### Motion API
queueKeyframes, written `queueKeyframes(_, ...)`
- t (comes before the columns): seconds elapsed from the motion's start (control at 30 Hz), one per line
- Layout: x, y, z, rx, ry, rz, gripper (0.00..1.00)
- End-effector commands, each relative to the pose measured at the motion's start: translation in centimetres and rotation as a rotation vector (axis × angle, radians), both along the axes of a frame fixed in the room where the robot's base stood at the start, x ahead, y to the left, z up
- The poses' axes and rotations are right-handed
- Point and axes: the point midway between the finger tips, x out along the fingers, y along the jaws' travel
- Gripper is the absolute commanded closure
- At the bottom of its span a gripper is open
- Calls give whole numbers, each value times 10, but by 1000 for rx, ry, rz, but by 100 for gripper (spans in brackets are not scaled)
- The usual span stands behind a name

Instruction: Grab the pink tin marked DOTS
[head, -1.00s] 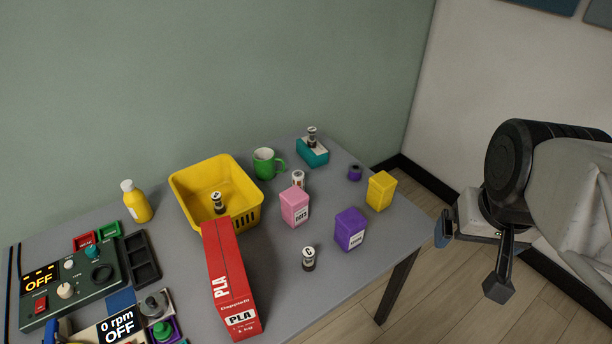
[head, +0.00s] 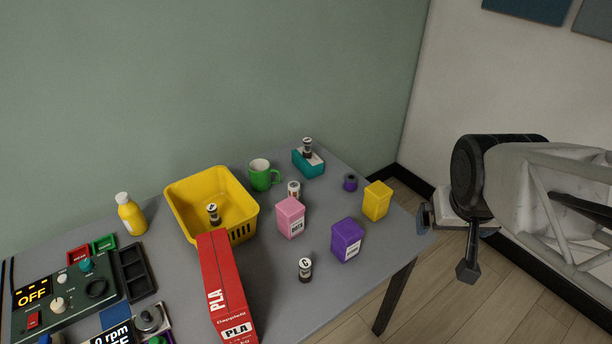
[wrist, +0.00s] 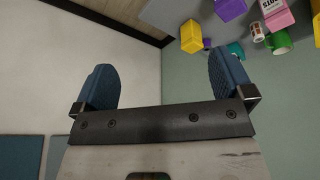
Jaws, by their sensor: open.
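The pink tin (head: 290,217) stands upright on the grey table in the head view, with a white label on its front. In the wrist view the pink tin (wrist: 277,15) shows at the top right, upside down and cut by the frame edge. My gripper (head: 445,243) is at the right of the head view, beyond the table's right edge and well apart from the tin. In the wrist view my gripper (wrist: 162,85) has its two blue-padded fingers wide apart with nothing between them.
A purple tin (head: 346,240) and a yellow tin (head: 376,201) stand between my gripper and the pink tin. A small white can (head: 294,189) is close behind it. A yellow basket (head: 250,222), a red PLA box (head: 222,285) and a green mug (head: 262,175) are nearby.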

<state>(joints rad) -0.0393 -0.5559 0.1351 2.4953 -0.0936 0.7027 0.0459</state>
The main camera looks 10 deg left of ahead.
Motion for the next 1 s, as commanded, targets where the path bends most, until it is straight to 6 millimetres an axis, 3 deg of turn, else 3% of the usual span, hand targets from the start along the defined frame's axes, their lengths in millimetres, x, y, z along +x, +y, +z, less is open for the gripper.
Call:
queueKeyframes(0.2, 68, 23, -31, -34, -142, 105, 1)
queueKeyframes(0.5, 143, 78, -79, -17, -342, 289, 1)
queueKeyframes(0.73, 181, 135, -120, 54, -481, 448, 1)
queueKeyframes(1.0, 196, 210, -172, 205, -617, 636, 1)
